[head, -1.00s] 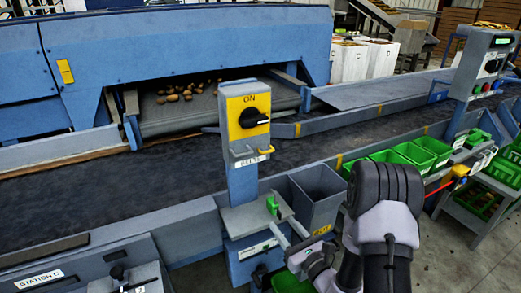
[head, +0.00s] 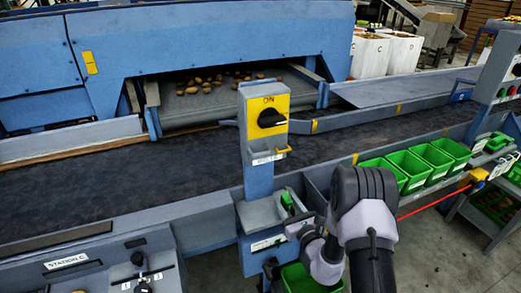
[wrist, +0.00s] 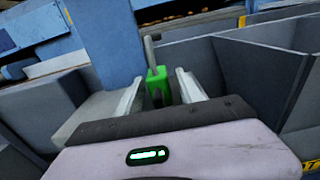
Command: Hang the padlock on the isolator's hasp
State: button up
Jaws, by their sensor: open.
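The green padlock (head: 287,201) rests on the small grey shelf (head: 258,214) at the foot of the isolator post. In the wrist view the padlock (wrist: 158,77) shows between the tips of my two fingers. My gripper (head: 291,213) is open, with a finger on either side of the padlock; I cannot tell whether either touches it. The isolator (head: 265,122) has a yellow plate marked ON and a black knob. A yellow hasp-like loop (head: 283,152) sticks out below the knob.
A grey bin (wrist: 255,75) stands close right of my gripper in the wrist view. Several green crates (head: 432,154) line the conveyor's near side at the right. The dark belt (head: 110,180) runs behind the post. A Station C panel (head: 105,270) is at the lower left.

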grip_shut()
jog(key=shift+r+p, duration=0.85)
jog(key=shift+r, duration=0.25)
jog(key=shift+s+d+f, duration=0.1)
jog(key=shift+s+d, duration=0.1)
jog(key=shift+s, duration=0.35)
jog(key=b+v, duration=0.2)
jog(key=v, duration=0.4)
jog(key=shift+s+d+b, duration=0.1)
jog(key=shift+s+b, duration=0.2)
jog(key=shift+b, duration=0.1)
jog(key=shift+s+d, duration=0.15)
jog(key=shift+s, duration=0.5)
